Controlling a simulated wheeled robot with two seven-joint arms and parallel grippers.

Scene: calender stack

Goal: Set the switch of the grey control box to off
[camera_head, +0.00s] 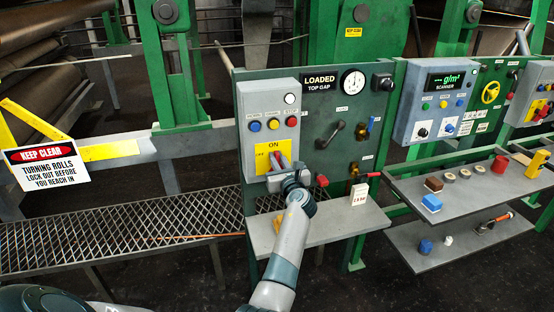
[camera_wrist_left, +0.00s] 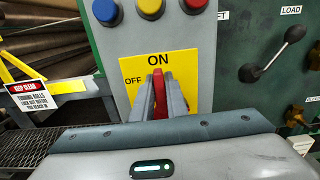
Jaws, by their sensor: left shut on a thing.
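The red switch handle (camera_wrist_left: 158,80) sits between the fingers of my left gripper (camera_wrist_left: 157,96), just below the word ON in the left wrist view. My left gripper (camera_head: 281,166) is shut on this handle and hides its base. The plate also shows in the left wrist view (camera_wrist_left: 195,62). My right gripper is not in view.
Blue, yellow and red buttons (camera_head: 273,123) sit above the plate. A lever (camera_head: 337,131) and valves are on the panel to the right. A grey shelf (camera_head: 335,224) juts out below. A KEEP CLEAR sign (camera_head: 46,165) hangs at the left beside rolls.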

